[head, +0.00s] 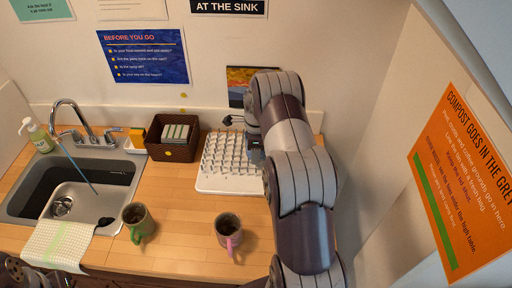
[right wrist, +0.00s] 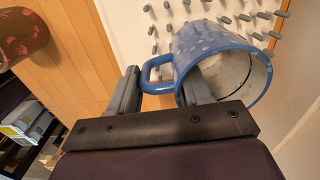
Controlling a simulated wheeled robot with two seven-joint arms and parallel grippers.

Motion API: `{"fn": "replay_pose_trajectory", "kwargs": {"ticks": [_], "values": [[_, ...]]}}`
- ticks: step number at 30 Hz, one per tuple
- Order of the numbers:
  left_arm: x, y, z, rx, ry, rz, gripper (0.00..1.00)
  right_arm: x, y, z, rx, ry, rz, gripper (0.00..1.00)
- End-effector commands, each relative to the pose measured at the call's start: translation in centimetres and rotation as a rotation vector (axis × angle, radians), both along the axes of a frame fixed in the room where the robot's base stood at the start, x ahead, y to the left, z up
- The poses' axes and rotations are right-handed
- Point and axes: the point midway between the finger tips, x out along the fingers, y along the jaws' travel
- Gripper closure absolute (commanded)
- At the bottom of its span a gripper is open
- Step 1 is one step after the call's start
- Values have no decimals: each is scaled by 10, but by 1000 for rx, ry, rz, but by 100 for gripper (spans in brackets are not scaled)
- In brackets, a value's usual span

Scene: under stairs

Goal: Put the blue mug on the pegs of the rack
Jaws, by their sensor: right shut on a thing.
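The blue mug (right wrist: 215,48), with pale specks and a light inside, shows in the right wrist view. Its mouth faces the lower right of that picture, its handle the left. My right gripper (right wrist: 158,80) is shut on it at the handle side, with one finger at the mouth and the other outside the handle. The white rack (head: 215,184) with several grey pegs stands on the counter; its pegs show behind the mug in the wrist view. I cannot tell whether the mug touches them. My left gripper is not clearly shown.
A green mug (head: 138,221) and a dark mug with a pink handle (head: 229,228) stand on the wooden counter (head: 180,240) in front of the rack. A brown basket (head: 171,150) stands left of the rack. The sink (head: 75,180) is farther left, with a cloth (head: 58,243) over its front edge.

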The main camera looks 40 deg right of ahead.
Motion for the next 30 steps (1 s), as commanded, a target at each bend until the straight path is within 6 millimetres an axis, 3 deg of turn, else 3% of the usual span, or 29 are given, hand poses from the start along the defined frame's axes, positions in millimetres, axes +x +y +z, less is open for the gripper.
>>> {"fn": "replay_pose_trajectory", "kwargs": {"ticks": [9,10,12,23,26,30], "values": [[0,0,-5,0,0,0,57,0,0,-5,-1,-2,0,100],[0,0,-4,0,1,0,57,0,0,-4,0,0,0,42],[0,0,-4,0,0,0,57,0,0,-4,0,0,0,26],[0,0,-3,0,0,0,57,0,0,2,-1,-2,0,26],[0,0,-13,0,0,0,57,1,-1,15,-2,-4,0,26],[0,0,-27,0,1,0,57,1,-1,48,-3,-5,0,26]]}}
